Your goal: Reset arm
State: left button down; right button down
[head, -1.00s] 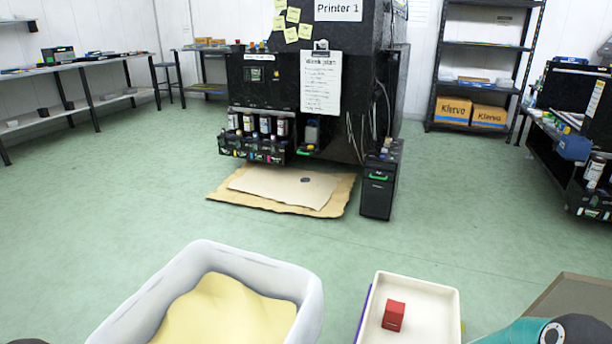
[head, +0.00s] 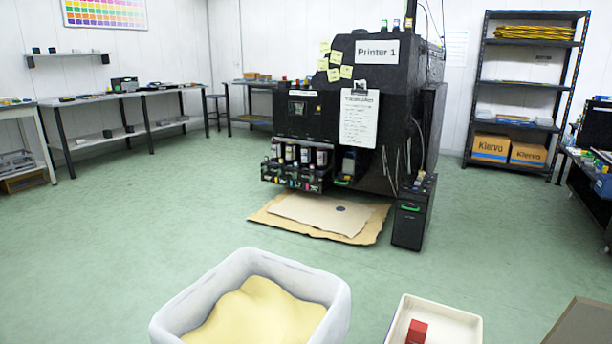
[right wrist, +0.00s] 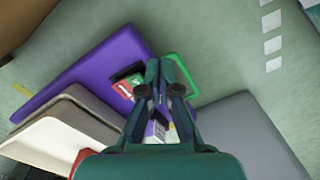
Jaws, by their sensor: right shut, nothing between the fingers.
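My right gripper (right wrist: 160,92) shows in the right wrist view, its dark fingers closed together with nothing between them. Its teal housing (right wrist: 160,165) fills the bottom middle. Beyond the fingers lies a purple surface (right wrist: 85,75) with a small red-and-green item (right wrist: 127,85) on it, partly hidden by the fingers. A bright green edge (right wrist: 182,72) shows just past the fingertips. Neither gripper shows in the head view now, and my left gripper is in no current frame.
A white bin (head: 338,318) with yellow contents and a white tray (head: 462,322) with a red block (head: 417,331) stand close in front. Printer 1 (head: 420,70) stands across the green floor (head: 120,240), which is largely clear. A black shelf (head: 520,83) stands at back right.

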jog(key=s+a+r+m+y+p, duration=0.1)
jog(key=s+a+r+p, duration=0.3)
jog(key=a+r+p, duration=0.4)
jog(key=s+a+r+m+y+p, duration=0.1)
jog(key=s+a+r+m+p, duration=0.3)
jog(key=a+r+p, duration=0.4)
jog(key=s+a+r+m+y+p, duration=0.2)
jog(key=s+a+r+p, duration=0.4)
jog(key=r+p, duration=1.3)
jog(key=shift+s+a+r+m, duration=0.15)
jog(key=shift+a+r+m, duration=0.55)
jog(key=shift+a+r, duration=0.2)
jog(key=shift+f, duration=0.1)
